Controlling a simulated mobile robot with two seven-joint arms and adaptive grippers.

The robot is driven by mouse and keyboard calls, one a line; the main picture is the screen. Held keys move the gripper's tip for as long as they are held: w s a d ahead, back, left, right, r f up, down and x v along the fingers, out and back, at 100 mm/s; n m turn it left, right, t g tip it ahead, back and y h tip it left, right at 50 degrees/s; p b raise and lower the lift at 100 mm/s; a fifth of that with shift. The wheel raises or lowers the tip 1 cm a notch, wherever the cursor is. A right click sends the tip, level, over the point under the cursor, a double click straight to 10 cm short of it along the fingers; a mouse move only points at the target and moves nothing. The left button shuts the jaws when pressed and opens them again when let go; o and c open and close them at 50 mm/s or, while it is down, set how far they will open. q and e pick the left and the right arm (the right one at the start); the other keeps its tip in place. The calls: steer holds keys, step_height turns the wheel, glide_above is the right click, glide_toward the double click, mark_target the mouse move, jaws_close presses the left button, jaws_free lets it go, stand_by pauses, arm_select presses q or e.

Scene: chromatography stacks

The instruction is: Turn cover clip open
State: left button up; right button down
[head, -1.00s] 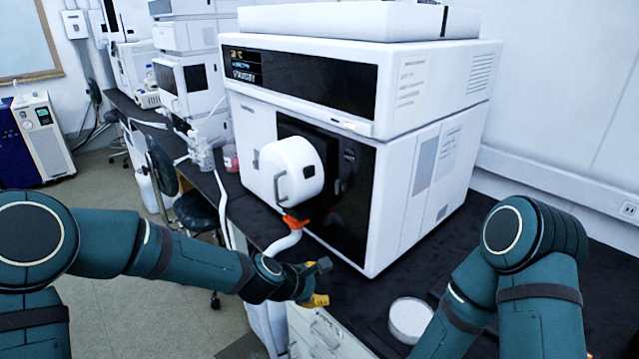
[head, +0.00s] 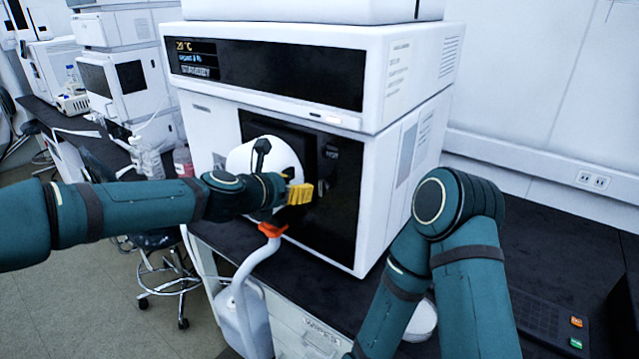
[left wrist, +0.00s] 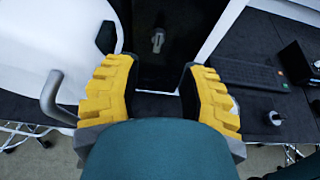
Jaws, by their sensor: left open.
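The white rounded cover (head: 262,158) sits on the dark front panel (head: 330,215) of the big white instrument. In the left wrist view the cover (left wrist: 40,40) is at left, with a grey bar handle (left wrist: 52,97). A small silver latch-like piece (left wrist: 157,40) shows on the dark panel; I cannot tell whether it is the cover clip. My left gripper (head: 299,193) is in front of the cover's right part, its yellow fingers spread and nothing visible between them. In the left wrist view the latch-like piece lies beyond the gap between the fingers (left wrist: 160,82). My right gripper is out of view.
The black bench top (head: 300,265) runs under the instrument. A round white dish (head: 422,318) is partly behind my right arm. A keypad (head: 545,325) lies at right.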

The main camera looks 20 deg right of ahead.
mark_target(320, 184)
arm_select(q)
steer(key=x, duration=1.1)
steer(key=shift+w+d+f, duration=0.15)
steer(key=shift+w+f, duration=0.05)
steer(key=shift+f, duration=0.05)
jaws_close()
